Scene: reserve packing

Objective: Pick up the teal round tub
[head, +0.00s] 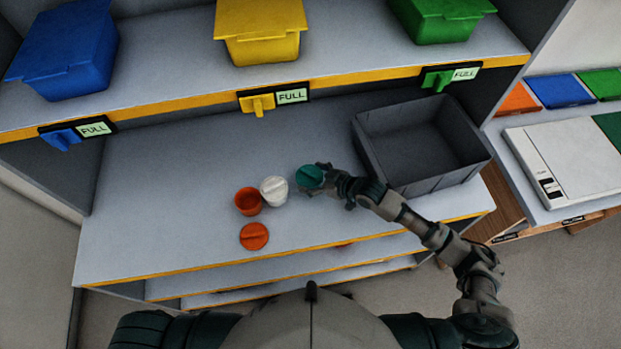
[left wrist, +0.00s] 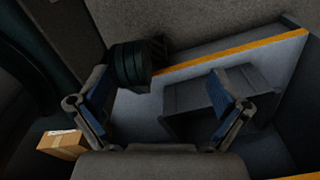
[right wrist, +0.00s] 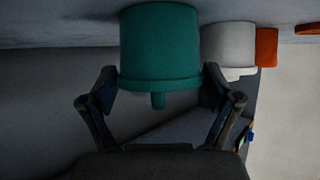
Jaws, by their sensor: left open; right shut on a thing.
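The teal round tub (head: 309,177) is at the right end of a short row on the grey counter. My right gripper (head: 327,181) reaches it from the right. In the right wrist view the teal tub (right wrist: 160,45) is between the two fingers (right wrist: 160,78), which are shut on its sides near the lid rim. I cannot tell whether its base touches the counter. My left gripper (left wrist: 160,80) shows only in its own wrist view, open and with nothing between its fingers.
A white tub (head: 274,190) stands close left of the teal one, then an orange tub (head: 248,201). An orange lid (head: 254,236) lies in front. A grey crate (head: 375,160) is at the right. Blue, yellow and green bins line the shelf above. The counter's left is clear.

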